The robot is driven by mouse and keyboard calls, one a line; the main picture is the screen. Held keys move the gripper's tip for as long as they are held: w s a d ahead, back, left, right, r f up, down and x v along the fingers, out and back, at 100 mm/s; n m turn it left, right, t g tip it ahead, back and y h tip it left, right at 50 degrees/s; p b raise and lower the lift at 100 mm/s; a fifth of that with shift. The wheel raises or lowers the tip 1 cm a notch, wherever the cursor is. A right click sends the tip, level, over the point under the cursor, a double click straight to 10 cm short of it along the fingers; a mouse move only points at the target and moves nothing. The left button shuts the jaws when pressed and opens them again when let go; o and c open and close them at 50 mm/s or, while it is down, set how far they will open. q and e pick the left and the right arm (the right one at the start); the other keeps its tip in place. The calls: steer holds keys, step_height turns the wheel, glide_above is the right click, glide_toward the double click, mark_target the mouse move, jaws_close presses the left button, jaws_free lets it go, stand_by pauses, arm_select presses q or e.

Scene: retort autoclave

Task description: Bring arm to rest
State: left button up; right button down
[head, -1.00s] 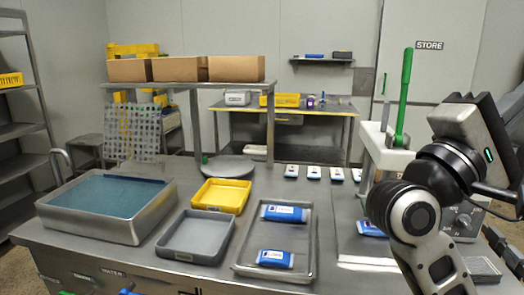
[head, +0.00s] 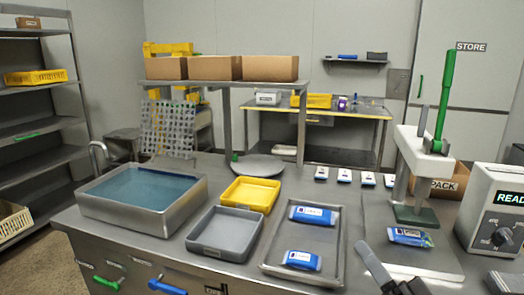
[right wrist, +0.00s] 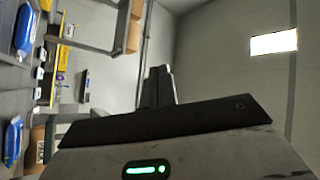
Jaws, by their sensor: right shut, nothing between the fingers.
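My right gripper (head: 369,255) shows at the bottom edge of the head view, in front of the steel table. In the right wrist view its two dark fingers (right wrist: 158,80) lie together with nothing between them. It is shut and empty. Most of my right arm is below the head view. My left arm and gripper are not in view.
The steel table holds a water basin (head: 140,205), a grey tray (head: 225,232), a yellow tray (head: 251,193) and a metal tray (head: 340,240) with two blue pouches. A green-handled press (head: 428,155) and a boxy READY-display unit (head: 492,205) stand at the right.

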steer(key=s+d+f+n+g+h, duration=0.1)
steer(key=s+f+n+g+h, duration=0.15)
steer(key=f, duration=0.65)
steer(key=s+f+n+g+h, duration=0.15)
steer(key=f+n+g, duration=0.25)
steer(key=f, duration=0.6)
steer(key=s+d+f+n+g+h, duration=0.2)
steer(key=s+d+f+g, duration=0.1)
steer(key=s+f, duration=0.35)
steer(key=s+d+f+n+g+h, duration=0.2)
steer(key=s+f+n, duration=0.1)
steer(key=s+f, duration=0.3)
steer(key=w+a+m, duration=0.2)
steer(key=a+m, duration=0.3)
steer(key=a, duration=0.4)
steer(key=shift+w+a+r+t+y, duration=0.2)
steer(key=shift+a+t+y, duration=0.1)
steer(key=shift+t, duration=0.15)
steer(key=shift+d, duration=0.1)
